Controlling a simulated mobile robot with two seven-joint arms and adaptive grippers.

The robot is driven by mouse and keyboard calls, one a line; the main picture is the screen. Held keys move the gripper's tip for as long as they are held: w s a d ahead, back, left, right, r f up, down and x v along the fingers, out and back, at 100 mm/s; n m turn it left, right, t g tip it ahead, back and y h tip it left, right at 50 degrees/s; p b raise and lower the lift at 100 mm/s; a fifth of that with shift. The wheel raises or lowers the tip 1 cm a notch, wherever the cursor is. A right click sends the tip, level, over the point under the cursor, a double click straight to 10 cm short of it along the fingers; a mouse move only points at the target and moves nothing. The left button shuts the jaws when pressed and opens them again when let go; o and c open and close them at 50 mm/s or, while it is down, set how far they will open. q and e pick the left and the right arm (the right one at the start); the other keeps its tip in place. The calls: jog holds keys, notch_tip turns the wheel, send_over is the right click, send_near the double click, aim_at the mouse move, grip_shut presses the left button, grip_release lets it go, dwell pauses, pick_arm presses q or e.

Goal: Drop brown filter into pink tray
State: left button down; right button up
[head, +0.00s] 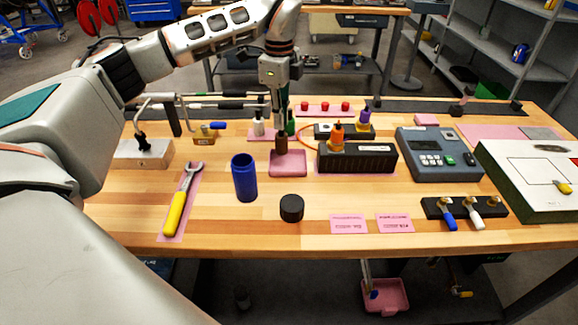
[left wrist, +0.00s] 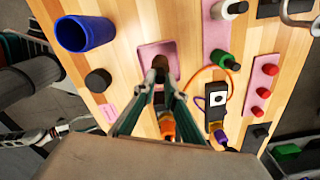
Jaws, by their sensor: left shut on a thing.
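The brown filter (head: 281,143) is a small dark brown cylinder. My left gripper (head: 281,127) is shut on it and points straight down. The filter stands upright over the pink tray (head: 288,168), a shallow square tray near the middle of the table. I cannot tell whether the filter's lower end touches the tray floor.
A blue cup (head: 244,178) and a black cap (head: 291,208) stand in front of the tray. A black block with an orange plug (head: 357,157) stands close on its right. White and green bottles (head: 259,124) stand behind. A yellow wrench (head: 182,201) lies left.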

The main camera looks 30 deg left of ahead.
pick_arm(q)
jog(key=c, duration=2.2)
grip_release()
jog(key=shift+o, duration=0.9)
jog(key=shift+r, duration=0.15)
notch_tip(320, 180, up, 12)
jog(key=shift+s+f, duration=0.15)
jog(key=shift+f, duration=0.05)
